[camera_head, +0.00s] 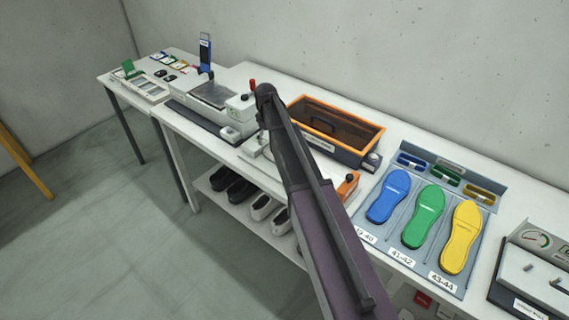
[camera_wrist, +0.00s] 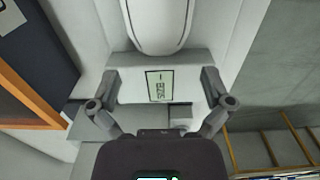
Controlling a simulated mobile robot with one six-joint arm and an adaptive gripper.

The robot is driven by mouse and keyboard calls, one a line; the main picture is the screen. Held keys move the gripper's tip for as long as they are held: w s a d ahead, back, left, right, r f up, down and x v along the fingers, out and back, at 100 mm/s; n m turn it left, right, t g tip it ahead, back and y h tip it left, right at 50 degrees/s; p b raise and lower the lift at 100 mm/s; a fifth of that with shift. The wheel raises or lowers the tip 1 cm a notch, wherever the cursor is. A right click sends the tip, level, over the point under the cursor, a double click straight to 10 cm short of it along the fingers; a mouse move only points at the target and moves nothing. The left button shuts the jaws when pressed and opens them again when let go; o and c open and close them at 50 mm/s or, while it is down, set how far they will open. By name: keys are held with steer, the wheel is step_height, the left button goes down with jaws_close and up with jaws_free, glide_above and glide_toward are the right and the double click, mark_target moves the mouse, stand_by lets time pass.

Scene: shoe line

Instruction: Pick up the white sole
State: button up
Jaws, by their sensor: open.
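A white, rounded, sole-shaped piece (camera_wrist: 160,28) shows at the top of the wrist view, its upper end cut off by the frame edge. It lies just beyond a light grey block with a black-framed label (camera_wrist: 159,86). My gripper (camera_wrist: 162,103) is open, with one finger on each side of this label. Nothing is between the fingertips, and the white piece lies ahead of them. In the head view my dark arm crosses the bench and hides this spot, so I cannot make out the white sole or my fingers there.
An orange-rimmed box (camera_head: 375,131) stands at the back of the bench. Blue (camera_head: 388,197), green (camera_head: 423,218) and yellow (camera_head: 461,238) soles lie on a grey tray at right. A machine (camera_head: 214,95) stands at left. Shoes (camera_head: 262,207) sit on the shelf below.

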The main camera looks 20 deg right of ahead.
mark_target(268, 149)
steer(key=shift+f, duration=0.1)
stand_by(0.3)
steer(key=shift+w+a+f+b, duration=0.1)
steer(key=shift+w+f+b, duration=0.05)
steer(key=shift+f+b, duration=2.45)
steer(key=shift+r, duration=0.1)
steer(key=c, duration=1.1)
